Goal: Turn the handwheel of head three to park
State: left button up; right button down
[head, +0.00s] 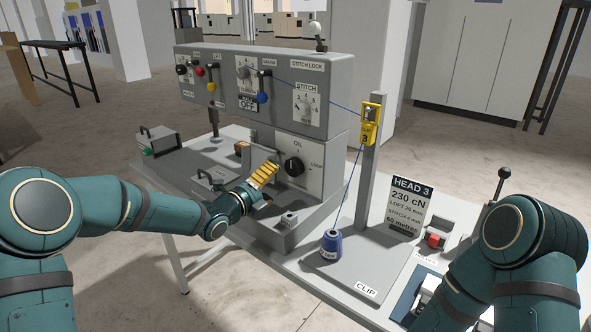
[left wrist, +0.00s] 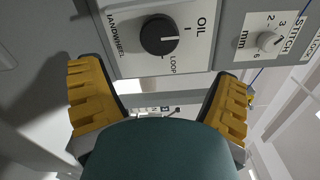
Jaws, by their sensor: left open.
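The handwheel is a round black knob (head: 294,166) on the grey front panel of the machine's lower housing. It also shows in the left wrist view (left wrist: 158,35), top centre, with a small white mark on its face. Labels OIL and LOOP stand around it; I cannot see a park label or tell exactly where the mark points. My left gripper (head: 268,180) is just left of and in front of the knob, its yellow fingers apart. In the left wrist view the open, empty fingers (left wrist: 155,80) straddle the space short of the knob, not touching it.
The upper housing (head: 262,90) with several levers and a stitch dial (head: 305,105) overhangs the knob. A blue thread cone (head: 331,245) stands on the plate, with thread running up to the yellow tensioner (head: 370,122). A HEAD 3 card (head: 409,205) stands to the right.

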aim_at(292, 170)
pick_arm(q)
jog(key=x, duration=1)
jog(key=shift+c, duration=0.3)
jog(key=c, duration=1.1)
